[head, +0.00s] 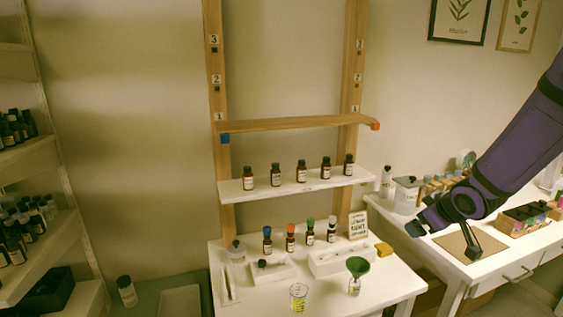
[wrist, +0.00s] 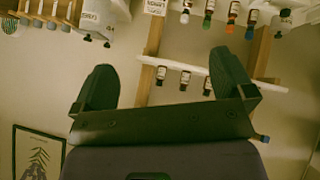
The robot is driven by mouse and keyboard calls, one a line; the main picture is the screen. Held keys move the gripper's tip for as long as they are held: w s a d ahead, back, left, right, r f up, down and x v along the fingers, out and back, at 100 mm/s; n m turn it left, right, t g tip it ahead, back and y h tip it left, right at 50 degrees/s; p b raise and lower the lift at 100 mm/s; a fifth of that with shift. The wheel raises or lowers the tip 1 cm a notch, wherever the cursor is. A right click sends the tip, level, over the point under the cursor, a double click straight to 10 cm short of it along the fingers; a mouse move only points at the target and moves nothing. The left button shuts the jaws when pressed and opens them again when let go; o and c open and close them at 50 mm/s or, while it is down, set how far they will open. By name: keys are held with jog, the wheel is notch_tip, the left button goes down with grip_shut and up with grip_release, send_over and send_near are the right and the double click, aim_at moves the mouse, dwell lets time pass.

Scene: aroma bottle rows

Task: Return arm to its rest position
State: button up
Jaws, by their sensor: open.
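My arm comes in from the right edge in the head view. My gripper (head: 445,241) is at its lower end, above the right-hand white table, to the right of the bottle rack. In the wrist view my gripper (wrist: 165,90) has its two dark fingers wide apart. Nothing is held between them. Beyond the fingers, the wrist view shows the rack and bottles upside down.
A white shelf (head: 230,190) holds a row of brown bottles below a tilted wooden shelf (head: 295,124). The white table (head: 390,293) below carries bottles, a green funnel (head: 358,266) and a beaker (head: 299,297). A lidded canister (head: 406,196) stands near my gripper. Shelving is at left.

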jog(key=s+a+r+m+g, duration=0.1)
jog(key=s+a+r+m, duration=0.1)
jog(key=s+r, duration=0.3)
jog(key=s+a+r+m+g, duration=0.1)
jog(key=s+r, duration=0.5)
jog(key=s, duration=0.8)
jog(key=s+a+r+m+g, duration=0.1)
jog(key=s+a+r+m, duration=0.1)
jog(key=s+r, duration=0.4)
jog(key=s+m, duration=0.1)
jog(key=s, duration=0.2)
jog(key=shift+s+a, duration=0.15)
jog(key=shift+a, duration=0.15)
